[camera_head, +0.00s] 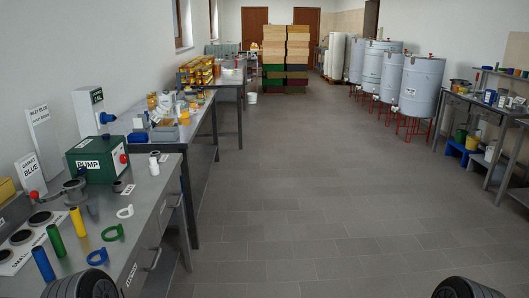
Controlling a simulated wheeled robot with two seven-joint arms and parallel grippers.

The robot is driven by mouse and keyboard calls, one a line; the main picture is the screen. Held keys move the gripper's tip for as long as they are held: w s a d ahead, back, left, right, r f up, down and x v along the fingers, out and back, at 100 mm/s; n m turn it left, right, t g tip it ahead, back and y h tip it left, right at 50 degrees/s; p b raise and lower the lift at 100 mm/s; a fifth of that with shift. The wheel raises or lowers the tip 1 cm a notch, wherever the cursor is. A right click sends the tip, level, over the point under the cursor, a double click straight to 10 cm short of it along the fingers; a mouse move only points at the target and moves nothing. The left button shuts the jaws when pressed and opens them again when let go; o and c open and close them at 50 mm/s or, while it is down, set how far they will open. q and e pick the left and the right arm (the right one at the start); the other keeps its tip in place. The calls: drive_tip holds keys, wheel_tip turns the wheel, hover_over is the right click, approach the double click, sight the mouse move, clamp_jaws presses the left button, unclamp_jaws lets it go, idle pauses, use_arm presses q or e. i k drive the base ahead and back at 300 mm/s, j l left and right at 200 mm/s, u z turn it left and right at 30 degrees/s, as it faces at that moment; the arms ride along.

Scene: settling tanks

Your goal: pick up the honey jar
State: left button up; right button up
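Small amber jars (152,101) that look like honey stand among other small items on the middle table at the left. More amber and yellow jars (196,72) are stacked on a rack farther back along the same wall. At this size I cannot tell which one is the task's honey jar. Neither of my grippers is in view; only dark rounded parts that look like my own arms show at the bottom left and bottom right edges.
The near left bench (150,205) carries a green pump box (97,158) and coloured cylinders and rings. Metal tanks (421,85) on red stands line the right, beside another workbench (480,108). Stacked wooden boxes (285,50) stand at the back. The tiled floor (310,180) between is clear.

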sight(193, 104)
drive_tip(key=i, duration=2.45)
drive_tip(key=i+l+u, duration=0.2)
drive_tip(key=i+u, duration=0.2)
drive_tip(key=i, duration=0.35)
drive_tip(key=i+l+u, duration=0.35)
drive_tip(key=i, duration=0.35)
drive_tip(key=i+l+u, duration=0.4)
drive_tip(key=i+l, duration=0.25)
drive_tip(key=l+u, duration=0.1)
drive_tip(key=u, duration=0.4)
drive_tip(key=i+l+u, duration=0.15)
drive_tip(key=l+u, duration=1.25)
drive_tip(key=l, duration=0.5)
drive_tip(key=k+l, duration=0.1)
drive_tip(key=l, duration=0.5)
drive_tip(key=k+l+u, duration=0.15)
drive_tip(key=l, duration=0.45)
drive_tip(key=i, duration=0.05)
